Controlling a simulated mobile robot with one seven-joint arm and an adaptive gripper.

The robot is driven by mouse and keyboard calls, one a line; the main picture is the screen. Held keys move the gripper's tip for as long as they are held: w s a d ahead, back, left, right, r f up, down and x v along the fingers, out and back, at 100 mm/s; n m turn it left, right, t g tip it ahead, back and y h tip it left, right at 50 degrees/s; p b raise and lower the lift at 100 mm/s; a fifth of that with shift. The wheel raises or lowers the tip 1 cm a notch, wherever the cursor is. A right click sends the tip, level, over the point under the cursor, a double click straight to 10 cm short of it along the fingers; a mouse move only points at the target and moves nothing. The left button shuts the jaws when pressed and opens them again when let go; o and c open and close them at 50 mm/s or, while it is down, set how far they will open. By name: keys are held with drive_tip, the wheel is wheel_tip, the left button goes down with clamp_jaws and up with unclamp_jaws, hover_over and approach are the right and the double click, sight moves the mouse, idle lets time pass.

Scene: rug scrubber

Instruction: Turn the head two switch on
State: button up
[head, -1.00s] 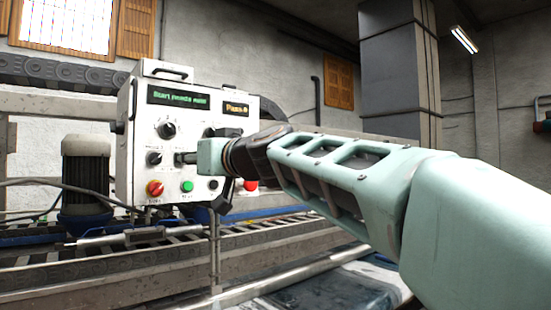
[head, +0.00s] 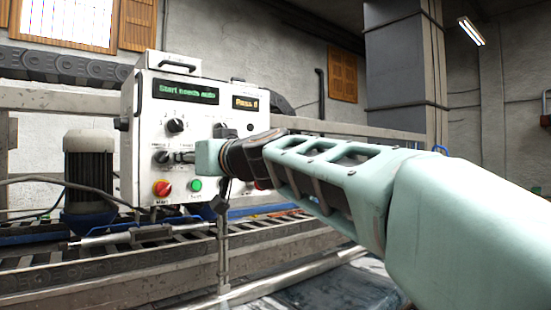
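A white control box (head: 147,110) stands left of centre in the head view, with black rotary knobs on its face. One knob (head: 176,125) sits below the green text display. A lower-left knob (head: 161,157) is directly left of my gripper's tips. My gripper (head: 182,157) points at the panel face from the right, its dark fingertips close to or touching that lower knob; I cannot tell which. Its finger opening is not clear. My wrist and forearm hide the panel's right-hand lower part. The small labels are unreadable, so I cannot tell which knob is head two.
The display (head: 185,91) reads "Start needs auto"; a smaller amber display (head: 245,102) is beside it. A motor (head: 88,175) and roller conveyor (head: 60,265) stand nearby.

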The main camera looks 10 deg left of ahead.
clamp_jaws()
drive_tip(key=shift+m, duration=0.3)
drive_tip(key=shift+r+m, duration=0.1)
drive_tip(key=shift+m, duration=7.7)
